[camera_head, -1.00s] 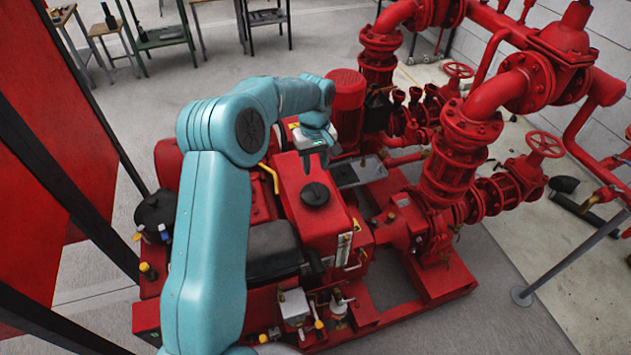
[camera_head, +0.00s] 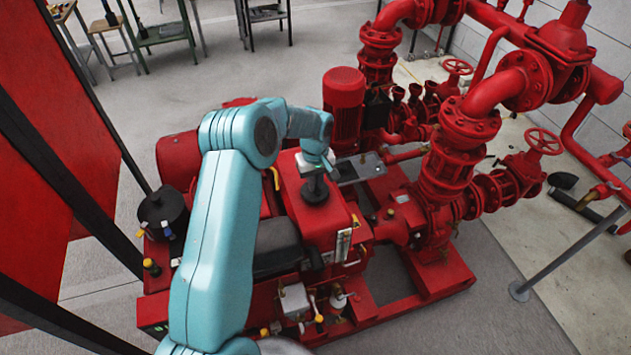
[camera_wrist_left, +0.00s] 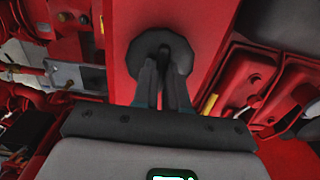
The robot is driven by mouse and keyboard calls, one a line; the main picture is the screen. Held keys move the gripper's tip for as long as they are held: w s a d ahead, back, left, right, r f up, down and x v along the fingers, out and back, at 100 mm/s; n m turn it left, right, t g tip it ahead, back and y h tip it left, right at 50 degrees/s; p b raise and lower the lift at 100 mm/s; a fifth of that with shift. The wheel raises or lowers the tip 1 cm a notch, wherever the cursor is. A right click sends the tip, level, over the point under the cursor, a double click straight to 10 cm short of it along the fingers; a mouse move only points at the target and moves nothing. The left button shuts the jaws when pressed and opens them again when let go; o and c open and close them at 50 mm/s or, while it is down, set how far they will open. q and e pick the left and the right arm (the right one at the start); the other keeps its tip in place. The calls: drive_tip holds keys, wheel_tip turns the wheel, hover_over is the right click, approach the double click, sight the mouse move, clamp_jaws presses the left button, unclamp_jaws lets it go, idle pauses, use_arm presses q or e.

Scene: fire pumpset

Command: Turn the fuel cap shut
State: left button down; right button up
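The fuel cap (camera_head: 315,194) is a round black cap on top of the red tank of the pumpset. It also shows in the left wrist view (camera_wrist_left: 140,52), partly hidden by my fingers. My left gripper (camera_head: 316,180) points down onto the cap from above. In the left wrist view, its two dark fingers (camera_wrist_left: 166,75) are close together, with their tips over the middle of the cap. I cannot tell whether they touch or clasp the cap's raised middle. My right gripper is not in view.
A red motor (camera_head: 343,105) and thick red pipes with valves (camera_head: 450,165) stand behind and right of the tank. A black seat-like cover (camera_head: 277,248) lies in front of the tank. Red panels with black posts (camera_head: 75,130) stand at the left.

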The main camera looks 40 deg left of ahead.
use_arm(q)
drive_tip(key=shift+f+m+b, duration=0.1)
drive_tip(key=shift+m+b, duration=0.6)
drive_tip(key=shift+m, duration=0.1)
drive_tip(key=shift+m+b, duration=0.8)
drive_tip(key=shift+m, duration=0.4)
drive_tip(key=m+b, duration=0.1)
drive_tip(key=m, duration=0.3)
drive_tip(key=shift+m+b, duration=0.3)
drive_tip(key=m, duration=0.4)
drive_tip(key=shift+m+b, duration=0.3)
drive_tip(key=shift+b, duration=0.1)
drive_tip(key=m, duration=0.4)
drive_tip(key=shift+m, duration=0.3)
drive_tip(key=c, duration=1.2)
unclamp_jaws()
